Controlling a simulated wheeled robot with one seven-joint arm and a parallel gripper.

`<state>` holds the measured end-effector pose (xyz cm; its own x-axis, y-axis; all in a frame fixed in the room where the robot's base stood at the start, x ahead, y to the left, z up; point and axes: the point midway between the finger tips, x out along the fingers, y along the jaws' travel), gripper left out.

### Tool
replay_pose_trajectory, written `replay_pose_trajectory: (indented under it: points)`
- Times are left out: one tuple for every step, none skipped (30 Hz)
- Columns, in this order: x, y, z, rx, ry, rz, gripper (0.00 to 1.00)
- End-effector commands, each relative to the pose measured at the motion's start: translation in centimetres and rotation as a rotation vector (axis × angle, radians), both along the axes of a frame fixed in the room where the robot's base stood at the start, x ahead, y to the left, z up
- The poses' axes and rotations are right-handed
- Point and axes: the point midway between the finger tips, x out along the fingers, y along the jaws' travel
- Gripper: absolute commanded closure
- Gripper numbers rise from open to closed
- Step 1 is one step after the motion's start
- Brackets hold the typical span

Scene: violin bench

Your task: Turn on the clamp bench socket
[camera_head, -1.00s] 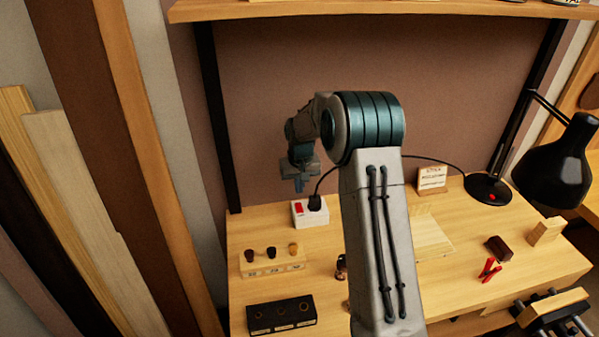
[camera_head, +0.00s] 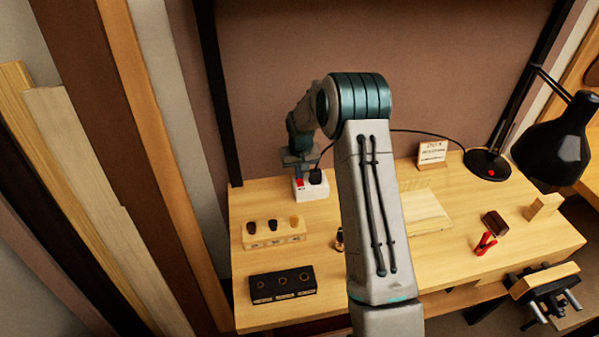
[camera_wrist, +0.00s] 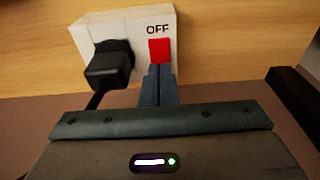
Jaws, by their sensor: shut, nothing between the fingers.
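The bench socket is a white box (camera_head: 317,192) at the back left of the bench, with a black plug (camera_head: 315,176) in it and a red switch. In the wrist view the white box (camera_wrist: 83,37) carries the word OFF above the red switch (camera_wrist: 159,50), and the black plug (camera_wrist: 108,68) sits left of the switch. My gripper (camera_wrist: 158,72) is shut and empty, its fingertips at the lower edge of the red switch; whether they touch it I cannot tell. In the head view my gripper (camera_head: 301,178) is just above the socket's left part.
A black cable runs from the plug to the desk lamp (camera_head: 557,145) at the right. A light block with several dark pegs (camera_head: 272,233) and a black block with holes (camera_head: 282,285) stand at front left. A small sign (camera_head: 432,152) stands at the back.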

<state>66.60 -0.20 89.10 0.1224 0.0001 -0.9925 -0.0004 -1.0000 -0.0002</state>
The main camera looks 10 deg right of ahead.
Motion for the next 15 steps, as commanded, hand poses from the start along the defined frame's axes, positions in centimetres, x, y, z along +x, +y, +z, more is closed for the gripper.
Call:
replay_pose_trajectory:
  points:
    - [0.10,0.02,-0.54,0.000,-0.001,0.000,1.00]
    - [0.13,0.02,-0.46,0.000,-0.001,0.000,1.00]
    - [0.10,0.01,-0.24,0.000,-0.001,0.000,1.00]
    - [0.09,0.01,-0.24,0.000,0.000,0.000,1.00]
    - [0.07,0.01,-0.25,0.000,0.000,0.000,1.00]
    - [0.06,0.02,-0.26,0.000,0.001,0.000,1.00]
    - [0.05,0.02,-0.28,0.000,0.001,0.000,1.00]
    - [0.03,0.02,-0.28,0.000,0.001,0.000,1.00]
    - [-0.01,0.02,-0.28,0.000,0.002,0.001,1.00]
    - [-0.06,0.02,-0.29,0.000,0.002,0.000,1.00]
    - [-0.13,0.02,-0.29,0.000,0.002,0.001,1.00]
    - [-0.25,0.02,-0.28,0.000,0.003,0.001,1.00]
    - [-0.36,0.02,-0.27,0.000,0.004,0.001,1.00]
    - [-0.49,0.02,-0.23,0.000,0.004,0.001,1.00]
    - [-0.65,0.01,-0.17,0.000,0.004,0.001,1.00]
